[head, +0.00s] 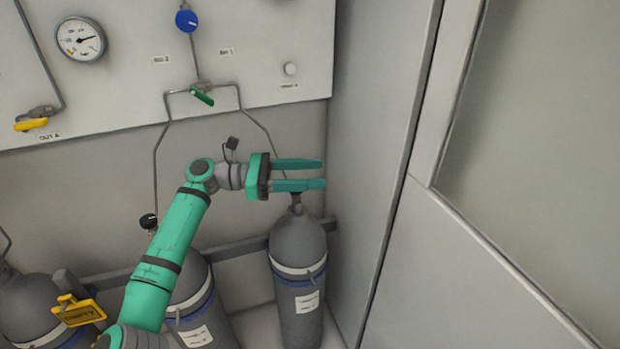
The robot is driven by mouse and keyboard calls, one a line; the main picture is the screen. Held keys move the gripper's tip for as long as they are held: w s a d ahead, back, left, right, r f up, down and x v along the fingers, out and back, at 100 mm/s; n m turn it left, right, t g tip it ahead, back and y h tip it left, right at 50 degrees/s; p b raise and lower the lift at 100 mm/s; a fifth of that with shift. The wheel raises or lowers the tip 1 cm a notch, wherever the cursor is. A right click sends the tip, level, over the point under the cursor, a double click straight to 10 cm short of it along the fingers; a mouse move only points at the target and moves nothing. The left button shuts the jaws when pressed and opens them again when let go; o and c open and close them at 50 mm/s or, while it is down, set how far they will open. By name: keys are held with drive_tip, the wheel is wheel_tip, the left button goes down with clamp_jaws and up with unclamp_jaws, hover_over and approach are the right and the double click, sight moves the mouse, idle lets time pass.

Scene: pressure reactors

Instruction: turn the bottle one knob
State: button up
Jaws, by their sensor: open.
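My gripper (322,174) is open and empty, its two green fingers pointing right. It appears above the top of the right grey gas bottle (298,243); the lower finger overlaps that bottle's neck in the picture. I cannot tell whether they touch. The knob of that bottle is mostly hidden behind the fingers. A second grey bottle (207,314) stands to its left, partly behind my arm, with a dark round knob (149,221) above it. I cannot read which bottle is number one. A third bottle (30,310) stands at far left.
A white panel carries a gauge (81,39), a blue knob (187,20), a green valve lever (202,96) and a yellow lever (31,124). Thin pipes run down to the bottles. A grey wall (375,150) stands close right of my gripper.

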drive_tip(key=shift+s+r, duration=0.35)
drive_tip(key=shift+s, duration=0.45)
drive_tip(key=shift+s+r, duration=0.35)
drive_tip(key=shift+s, duration=0.4)
drive_tip(key=shift+s+r, duration=0.35)
drive_tip(key=shift+s, duration=0.45)
